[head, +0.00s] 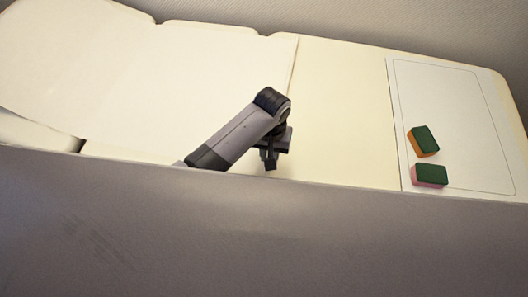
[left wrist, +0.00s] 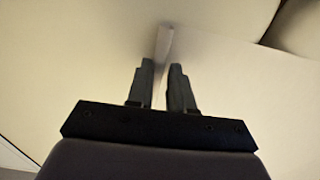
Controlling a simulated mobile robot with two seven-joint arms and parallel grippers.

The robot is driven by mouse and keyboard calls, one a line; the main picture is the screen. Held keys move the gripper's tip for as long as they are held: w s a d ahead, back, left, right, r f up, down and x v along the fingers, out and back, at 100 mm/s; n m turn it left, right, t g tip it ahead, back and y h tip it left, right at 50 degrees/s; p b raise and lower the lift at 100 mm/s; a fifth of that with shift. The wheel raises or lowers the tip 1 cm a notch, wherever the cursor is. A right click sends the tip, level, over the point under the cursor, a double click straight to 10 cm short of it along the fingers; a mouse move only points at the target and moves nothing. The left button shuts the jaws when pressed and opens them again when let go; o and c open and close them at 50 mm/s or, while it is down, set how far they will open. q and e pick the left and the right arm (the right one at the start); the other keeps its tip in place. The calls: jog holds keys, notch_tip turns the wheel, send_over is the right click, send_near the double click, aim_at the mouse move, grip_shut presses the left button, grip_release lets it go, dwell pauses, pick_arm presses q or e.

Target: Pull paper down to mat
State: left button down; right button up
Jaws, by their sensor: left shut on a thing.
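The pale paper (head: 150,85) covers the left and middle of the table, with its right edge just past my left gripper in the head view. My left gripper (head: 270,165) is low over the front part of the table, near that edge. In the left wrist view its fingers (left wrist: 161,75) are shut on a narrow pale strip (left wrist: 165,42), which seems to be part of the paper. The exact grip is partly hidden by the fingers. The mat (head: 450,90), white with a thin dark outline, lies flat at the right end. My right gripper is not in view.
Two sponges with green tops lie on the mat's front left part: one with an orange base (head: 423,141) and one with a pink base (head: 430,176). The bare cream table (head: 345,110) between paper and mat is clear. A wall (head: 440,25) stands behind.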

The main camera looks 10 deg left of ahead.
pick_arm(q)
jog(key=c, duration=1)
grip_release()
jog(key=shift+r+p, duration=0.5)
jog(key=shift+r, duration=3.1)
